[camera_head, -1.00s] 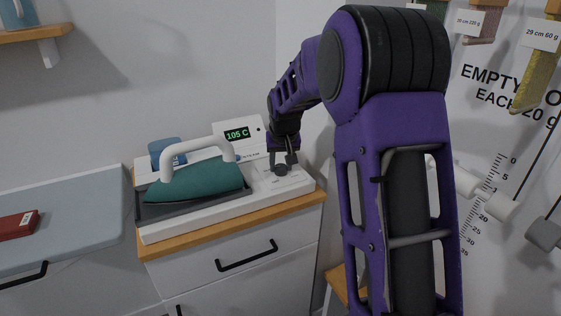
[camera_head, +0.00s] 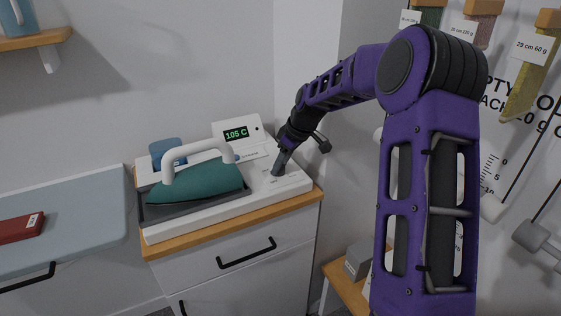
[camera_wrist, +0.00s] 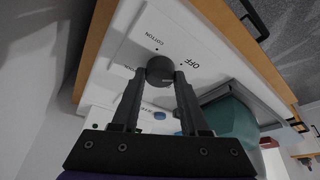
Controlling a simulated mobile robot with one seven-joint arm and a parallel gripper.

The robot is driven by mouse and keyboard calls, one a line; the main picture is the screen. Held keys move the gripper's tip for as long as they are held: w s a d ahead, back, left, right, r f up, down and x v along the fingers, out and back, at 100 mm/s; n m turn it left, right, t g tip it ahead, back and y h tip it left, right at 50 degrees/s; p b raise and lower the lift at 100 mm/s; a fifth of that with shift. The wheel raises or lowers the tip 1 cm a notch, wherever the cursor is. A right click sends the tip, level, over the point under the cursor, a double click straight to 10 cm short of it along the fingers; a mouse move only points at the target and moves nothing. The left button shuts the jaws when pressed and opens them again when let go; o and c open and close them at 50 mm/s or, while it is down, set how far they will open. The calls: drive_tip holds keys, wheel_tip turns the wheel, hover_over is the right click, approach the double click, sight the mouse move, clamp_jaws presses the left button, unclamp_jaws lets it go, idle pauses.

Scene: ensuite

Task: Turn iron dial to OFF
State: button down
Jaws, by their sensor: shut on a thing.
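The dark round iron dial (camera_wrist: 160,70) sits on a white panel in the wrist view, with printed labels around it. The OFF label (camera_wrist: 192,61) and the COTTON label (camera_wrist: 155,41) are readable; other labels are partly hidden. My gripper (camera_wrist: 160,76) is shut on the dial, one finger on each side. In the head view my gripper (camera_head: 277,171) reaches down at a tilt onto the right part of the white iron station (camera_head: 294,182), covering the dial. The dial's pointer is too dark to tell. The teal iron (camera_head: 198,185) with its white handle rests on the station's left.
A display (camera_head: 236,134) reads 105 C behind the iron. The station stands on a wood-topped drawer cabinet (camera_head: 215,236). An ironing board (camera_head: 70,215) with a red box (camera_head: 20,228) is at left. Walls stand close behind and right of the station.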

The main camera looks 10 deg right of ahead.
drive_tip(key=shift+n, duration=0.6)
drive_tip(key=shift+n+g, duration=0.3)
drive_tip(key=shift+c, duration=2.1)
unclamp_jaws()
drive_tip(key=p+v, duration=0.1)
drive_tip(key=v, duration=1.6)
drive_tip(key=shift+d+p, duration=0.3)
drive_tip(key=shift+p, duration=0.1)
drive_tip(key=shift+w+r, duration=0.1)
